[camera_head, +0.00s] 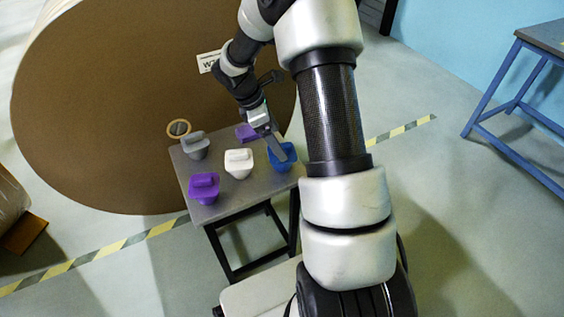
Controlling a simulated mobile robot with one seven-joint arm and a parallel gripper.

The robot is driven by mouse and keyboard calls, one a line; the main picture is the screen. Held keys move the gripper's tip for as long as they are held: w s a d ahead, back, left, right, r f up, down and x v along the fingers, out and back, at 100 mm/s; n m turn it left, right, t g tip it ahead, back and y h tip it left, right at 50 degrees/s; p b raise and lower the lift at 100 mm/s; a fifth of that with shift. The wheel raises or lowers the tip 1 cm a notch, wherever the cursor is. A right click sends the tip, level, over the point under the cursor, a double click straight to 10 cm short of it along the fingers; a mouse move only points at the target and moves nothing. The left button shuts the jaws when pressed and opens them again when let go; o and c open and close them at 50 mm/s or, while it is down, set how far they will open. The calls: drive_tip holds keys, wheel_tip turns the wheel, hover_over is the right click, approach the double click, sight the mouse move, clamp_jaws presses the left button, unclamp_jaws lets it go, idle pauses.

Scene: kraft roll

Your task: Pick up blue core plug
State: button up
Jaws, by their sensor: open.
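The blue core plug (286,166) sits at the right side of a small grey table (238,201), partly hidden behind my gripper. My gripper (279,152) is open and points down at the blue plug, with its fingers over the plug's top. Whether the fingers touch it or stand around its handle is too small to tell. My arm comes in from the lower right and bends down over the table's far side.
A white plug (238,163), a grey plug (195,145), a purple plug (204,188) and another purple plug (246,133) share the table. A tape roll (179,128) lies at its back left corner. A huge brown kraft roll (110,110) stands behind. A blue-legged table (520,80) is far right.

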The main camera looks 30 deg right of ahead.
sight(281, 167)
drive_tip(key=b+x, duration=0.1)
drive_tip(key=x, duration=0.3)
drive_tip(key=shift+s+d+f, duration=0.1)
drive_tip(key=shift+f, duration=0.25)
drive_tip(key=c, duration=1.5)
